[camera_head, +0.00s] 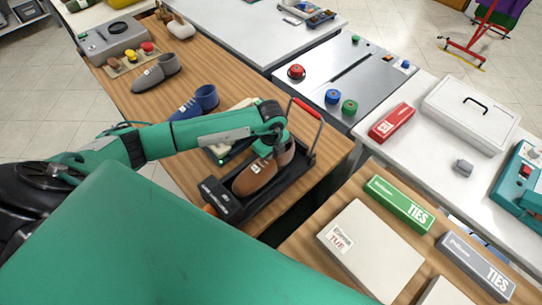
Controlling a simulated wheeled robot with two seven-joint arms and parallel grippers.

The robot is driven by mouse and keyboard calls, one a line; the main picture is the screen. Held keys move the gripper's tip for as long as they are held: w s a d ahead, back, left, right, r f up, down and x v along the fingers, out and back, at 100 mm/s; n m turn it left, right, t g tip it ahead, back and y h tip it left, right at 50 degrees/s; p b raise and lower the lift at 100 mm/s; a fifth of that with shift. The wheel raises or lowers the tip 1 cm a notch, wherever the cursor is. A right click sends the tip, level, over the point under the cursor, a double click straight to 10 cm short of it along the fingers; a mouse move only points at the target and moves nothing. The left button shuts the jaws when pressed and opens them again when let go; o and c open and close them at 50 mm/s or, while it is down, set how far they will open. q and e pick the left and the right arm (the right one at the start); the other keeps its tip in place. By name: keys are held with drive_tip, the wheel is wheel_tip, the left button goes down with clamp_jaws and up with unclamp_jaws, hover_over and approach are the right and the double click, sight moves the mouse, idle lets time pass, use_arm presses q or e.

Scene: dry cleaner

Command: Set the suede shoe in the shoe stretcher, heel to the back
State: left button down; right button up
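A brown shoe (254,179) with a white tag is in the black shoe stretcher (275,202). Its toe points to the stretcher's lower-left end, with the lettered block, and its heel to the upper right, near the red-handled lever. Whether it rests fully on the bed I cannot tell. My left arm reaches in from the left, and my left gripper (267,151) is over the shoe's opening at the tag. Its fingers are mostly hidden by the wrist and the shoe, so its grip is unclear. My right gripper is not in view.
A grey shoe (155,74) and a blue shoe (195,103) stand farther back on the wooden bench (118,92). The stretcher's red lever handle (306,108) rises close beside my wrist. A green ties box (400,203) and a white box (371,250) lie to the right.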

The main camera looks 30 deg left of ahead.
use_arm(q)
drive_tip(key=shift+f, duration=0.25)
idle(0.5)
drive_tip(key=c, duration=1.5)
unclamp_jaws()
drive_tip(key=shift+c, duration=0.2)
drive_tip(key=shift+b, duration=0.3)
wheel_tip(320, 180, up, 14)
drive_tip(key=b, duration=0.3)
drive_tip(key=shift+b, duration=0.4)
drive_tip(key=shift+f, duration=0.1)
